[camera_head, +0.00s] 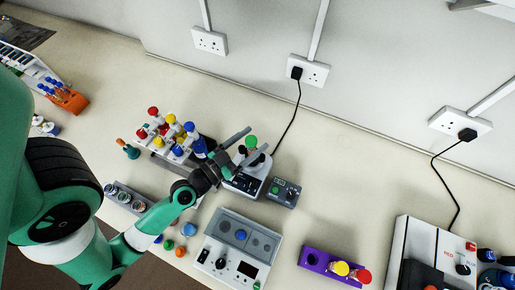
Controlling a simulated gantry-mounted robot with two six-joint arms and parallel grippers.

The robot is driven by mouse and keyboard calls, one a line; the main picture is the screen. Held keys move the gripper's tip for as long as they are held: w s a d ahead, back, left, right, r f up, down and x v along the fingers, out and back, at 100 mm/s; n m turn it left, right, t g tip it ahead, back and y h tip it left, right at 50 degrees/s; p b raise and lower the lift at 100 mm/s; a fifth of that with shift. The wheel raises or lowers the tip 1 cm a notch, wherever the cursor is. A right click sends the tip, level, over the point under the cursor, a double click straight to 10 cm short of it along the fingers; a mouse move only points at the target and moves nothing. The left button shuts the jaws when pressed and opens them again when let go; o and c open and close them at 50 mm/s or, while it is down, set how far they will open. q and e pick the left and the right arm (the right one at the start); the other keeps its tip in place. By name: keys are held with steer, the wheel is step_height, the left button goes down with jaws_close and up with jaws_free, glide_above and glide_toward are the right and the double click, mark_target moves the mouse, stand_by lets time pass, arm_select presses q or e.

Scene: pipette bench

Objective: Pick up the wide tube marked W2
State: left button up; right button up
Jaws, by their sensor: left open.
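No W2 marking is readable on any tube at this size, so I cannot tell which one is W2. My left gripper (255,141) is open, its two dark fingers pointing up and right over a small white device (246,184). A green cap (251,142) shows between the fingertips; whether the fingers touch it is unclear, and what lies under it is mostly hidden. Tubes with red, yellow and blue caps stand in a white rack (166,152) left of the gripper. A purple holder (314,262) at the lower right has a yellow cap (341,268) and a red cap (363,276).
A grey device with a display (236,250) stands below the gripper, and a small dark box (283,192) to its right. Loose caps lie near the front edge. A large white unit (430,255) fills the lower right.

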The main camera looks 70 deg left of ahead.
arm_select(q)
steer(key=shift+s, duration=0.15)
steer(key=shift+c, duration=0.7)
jaws_close()
step_height(320, 180, up, 10)
steer(key=p, duration=0.8)
